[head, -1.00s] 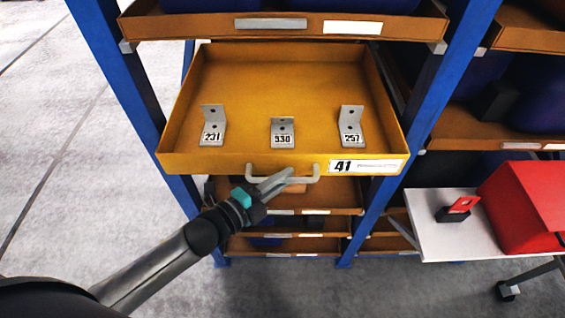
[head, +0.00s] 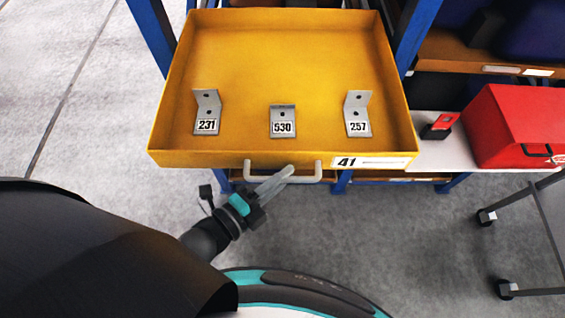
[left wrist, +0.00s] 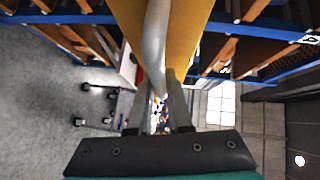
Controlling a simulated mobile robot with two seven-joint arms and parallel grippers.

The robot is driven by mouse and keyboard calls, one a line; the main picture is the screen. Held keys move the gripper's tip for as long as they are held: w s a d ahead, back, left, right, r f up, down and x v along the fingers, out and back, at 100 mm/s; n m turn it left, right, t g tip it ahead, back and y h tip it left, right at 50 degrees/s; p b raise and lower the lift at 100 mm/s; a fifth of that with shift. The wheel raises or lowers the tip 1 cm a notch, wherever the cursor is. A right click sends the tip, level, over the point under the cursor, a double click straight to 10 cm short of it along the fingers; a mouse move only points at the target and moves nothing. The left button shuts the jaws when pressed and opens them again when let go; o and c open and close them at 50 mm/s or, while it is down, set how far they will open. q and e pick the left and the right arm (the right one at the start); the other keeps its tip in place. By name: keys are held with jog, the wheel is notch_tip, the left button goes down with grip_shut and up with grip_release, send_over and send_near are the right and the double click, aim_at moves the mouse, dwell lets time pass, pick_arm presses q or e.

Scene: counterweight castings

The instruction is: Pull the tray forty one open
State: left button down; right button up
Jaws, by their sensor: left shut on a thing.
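The yellow tray forty one (head: 215,158) stands pulled far out of the blue rack in the head view, its label "41" at the front right. Three grey metal brackets stand in it: 231 (head: 207,112), 530 (head: 283,121) and 257 (head: 357,114). Its pale handle (head: 305,178) runs along the front face. My left gripper (head: 281,178) is shut on the handle, left of its right end. In the left wrist view the handle (left wrist: 155,45) passes between the fingers (left wrist: 160,90). My right gripper is not in view.
A red case (head: 515,125) and a small red and black item (head: 440,125) rest on a white cart top (head: 435,155) at the right. Cart legs and castors (head: 487,217) stand on the grey floor. Floor at the left (head: 60,130) is clear.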

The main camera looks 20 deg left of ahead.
pick_arm(q)
jog(key=shift+s+d, duration=0.25)
jog(key=shift+s, duration=0.5)
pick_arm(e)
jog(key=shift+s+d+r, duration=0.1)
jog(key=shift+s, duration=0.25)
pick_arm(q)
jog(key=c, duration=0.9)
grip_release()
jog(key=shift+o, duration=0.2)
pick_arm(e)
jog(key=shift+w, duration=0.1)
pick_arm(q)
jog(key=b+v, duration=0.1)
jog(key=v, duration=1.4)
jog(key=shift+b, duration=0.3)
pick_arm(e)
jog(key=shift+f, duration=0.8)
